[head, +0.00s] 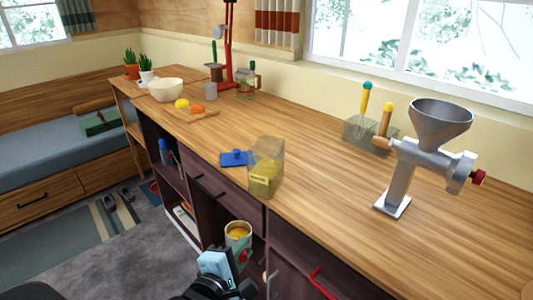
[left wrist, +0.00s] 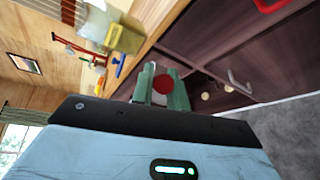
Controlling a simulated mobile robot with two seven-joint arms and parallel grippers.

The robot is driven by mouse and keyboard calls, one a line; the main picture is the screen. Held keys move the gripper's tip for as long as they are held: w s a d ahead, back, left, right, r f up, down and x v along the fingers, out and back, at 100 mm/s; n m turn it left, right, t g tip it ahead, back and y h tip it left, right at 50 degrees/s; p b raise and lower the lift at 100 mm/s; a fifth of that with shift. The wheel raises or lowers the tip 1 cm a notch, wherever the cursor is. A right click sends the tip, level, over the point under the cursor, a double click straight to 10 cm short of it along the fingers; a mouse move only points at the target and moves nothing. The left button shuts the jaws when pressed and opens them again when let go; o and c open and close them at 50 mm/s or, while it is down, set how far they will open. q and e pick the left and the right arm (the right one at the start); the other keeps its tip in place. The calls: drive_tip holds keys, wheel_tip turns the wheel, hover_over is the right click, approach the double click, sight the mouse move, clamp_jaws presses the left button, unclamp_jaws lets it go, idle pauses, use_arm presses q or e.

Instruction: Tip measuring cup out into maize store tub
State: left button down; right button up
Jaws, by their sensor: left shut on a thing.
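The measuring cup (head: 238,231) is pale and holds yellow-orange maize up near its rim. It is about upright, just off the counter's front edge, in front of the dark cabinets. My left gripper (head: 241,255) is shut on it from the near side. In the left wrist view a red spot (left wrist: 163,85) shows between the greenish fingers. The maize store tub (head: 267,150) is a clear, tall box on the counter near the front edge, partly filled with yellow maize; it also shows in the left wrist view (left wrist: 125,38). The cup is apart from the tub. My right gripper is not in view.
A blue lid (head: 235,158) lies left of the tub. A metal grain mill (head: 402,175) stands at the right, with a clear box of utensils (head: 367,135) behind it. A board with fruit (head: 192,115) lies further left.

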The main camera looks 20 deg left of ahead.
use_arm(q)
drive_tip(key=a+f+m+h+b, duration=0.2)
drive_tip(key=a+f+m+h, duration=0.25)
drive_tip(key=a+f, duration=0.5)
drive_tip(key=w+a+r+m+g+h, duration=0.1)
drive_tip(key=w+a+r+h, duration=0.3)
drive_tip(key=a+r, duration=0.8)
drive_tip(key=w+a, duration=0.1)
drive_tip(key=a, duration=0.2)
drive_tip(key=shift+w+a+m, duration=0.15)
drive_tip(key=shift+w+m, duration=0.05)
drive_tip(key=shift+m, duration=0.15)
drive_tip(key=shift+r, duration=0.2)
drive_tip(key=shift+w+r, duration=0.2)
drive_tip(key=shift+r, duration=0.05)
